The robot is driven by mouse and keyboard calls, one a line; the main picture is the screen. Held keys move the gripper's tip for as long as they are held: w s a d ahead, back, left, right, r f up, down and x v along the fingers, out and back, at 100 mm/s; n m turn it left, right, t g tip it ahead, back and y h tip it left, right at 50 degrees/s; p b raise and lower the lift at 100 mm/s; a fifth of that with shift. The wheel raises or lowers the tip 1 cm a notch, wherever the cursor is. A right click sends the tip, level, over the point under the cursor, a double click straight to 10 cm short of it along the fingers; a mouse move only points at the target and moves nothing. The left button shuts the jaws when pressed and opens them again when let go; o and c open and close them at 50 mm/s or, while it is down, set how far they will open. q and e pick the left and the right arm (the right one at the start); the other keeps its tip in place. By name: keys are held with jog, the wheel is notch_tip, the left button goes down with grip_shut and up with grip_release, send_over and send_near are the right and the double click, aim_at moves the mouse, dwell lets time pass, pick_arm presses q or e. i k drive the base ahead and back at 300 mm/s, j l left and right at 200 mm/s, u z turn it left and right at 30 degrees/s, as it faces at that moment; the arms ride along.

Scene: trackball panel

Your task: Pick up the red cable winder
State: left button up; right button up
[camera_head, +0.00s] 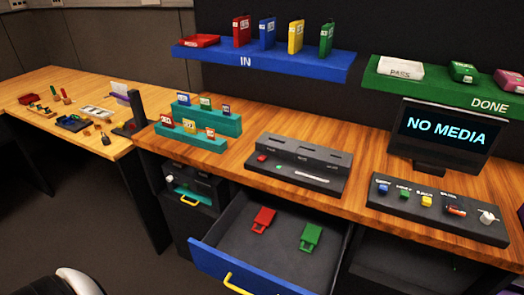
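I cannot tell for sure which thing is the red cable winder. A flat red piece with a loop at one end (263,219) lies in the open drawer (247,262), to the left of a similar green piece (310,236). Another small red item (28,99) lies at the far left of the side table, too small to make out. A low red tray-like item (199,41) sits on the blue shelf marked IN. Neither of my grippers is in view. A white and dark rounded part at the bottom left corner is probably mine.
The drawer has a blue front and yellow handle. On the desk are teal stepped racks (205,118), a slotted dark box (302,163), a NO MEDIA screen (445,131) and a control panel (437,208). The side table (72,95) holds several small items. A green DONE shelf (441,92) hangs at right.

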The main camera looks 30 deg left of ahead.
aim_at(265, 216)
jog(key=u, duration=1.15)
